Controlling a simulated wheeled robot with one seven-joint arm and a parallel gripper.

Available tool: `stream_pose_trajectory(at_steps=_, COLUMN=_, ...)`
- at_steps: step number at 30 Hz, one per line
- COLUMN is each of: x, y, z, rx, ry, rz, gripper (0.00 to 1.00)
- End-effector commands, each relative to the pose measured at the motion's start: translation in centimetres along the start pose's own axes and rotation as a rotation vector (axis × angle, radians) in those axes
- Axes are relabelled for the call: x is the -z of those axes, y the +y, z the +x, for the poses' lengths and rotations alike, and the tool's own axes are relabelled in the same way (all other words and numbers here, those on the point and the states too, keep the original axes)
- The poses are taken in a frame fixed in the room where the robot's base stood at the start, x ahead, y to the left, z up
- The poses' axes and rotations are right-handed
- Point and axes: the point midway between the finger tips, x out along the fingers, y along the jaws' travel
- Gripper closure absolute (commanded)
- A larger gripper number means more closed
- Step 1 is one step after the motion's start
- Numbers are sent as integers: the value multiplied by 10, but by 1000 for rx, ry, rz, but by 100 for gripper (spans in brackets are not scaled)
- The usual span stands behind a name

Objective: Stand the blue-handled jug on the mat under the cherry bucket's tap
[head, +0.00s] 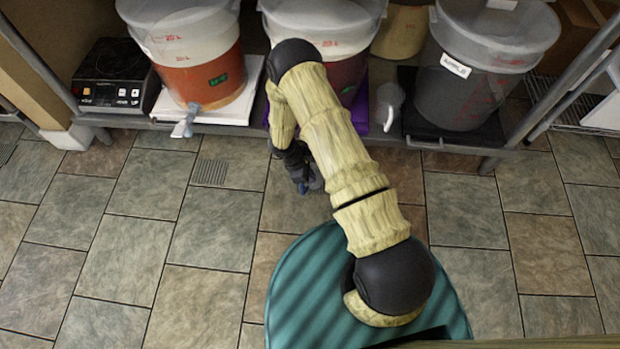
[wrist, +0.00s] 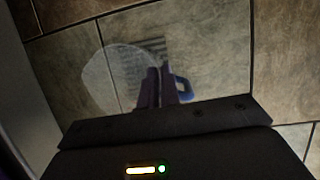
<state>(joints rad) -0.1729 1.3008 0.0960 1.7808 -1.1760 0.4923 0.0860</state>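The blue-handled jug shows in the wrist view as a clear round body (wrist: 115,75) with a blue handle (wrist: 184,88). My gripper (wrist: 160,76) has its fingers close together at the handle, between the body and the handle's outer loop. The jug appears held over the floor. In the head view my gripper (head: 305,178) hangs in front of the shelf, and the jug is mostly hidden. The middle bucket (head: 325,30) has dark red contents and stands on a purple mat (head: 360,100). My arm hides its front and tap. No label there reads clearly as cherry.
Left, an orange-filled bucket (head: 205,75) with a tap (head: 185,122) stands on a white mat (head: 232,112), beside a black hotplate (head: 115,75). Right, a grey bucket (head: 470,95) stands on a dark mat (head: 425,125). A pale tap-like part (head: 389,103) sits between. Tiled floor is clear.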

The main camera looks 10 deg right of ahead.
Motion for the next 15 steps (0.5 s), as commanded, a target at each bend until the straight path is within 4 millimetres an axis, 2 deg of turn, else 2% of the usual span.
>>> stream_pose_trajectory(at_steps=2, x=4, y=0, z=9, rx=0, ry=0, rz=1, gripper=100)
stream_pose_trajectory(at_steps=12, x=4, y=0, z=9, rx=-1, ry=0, rz=1, gripper=100)
stream_pose_trajectory(at_steps=15, x=3, y=0, z=8, rx=-1, ry=0, rz=1, gripper=78)
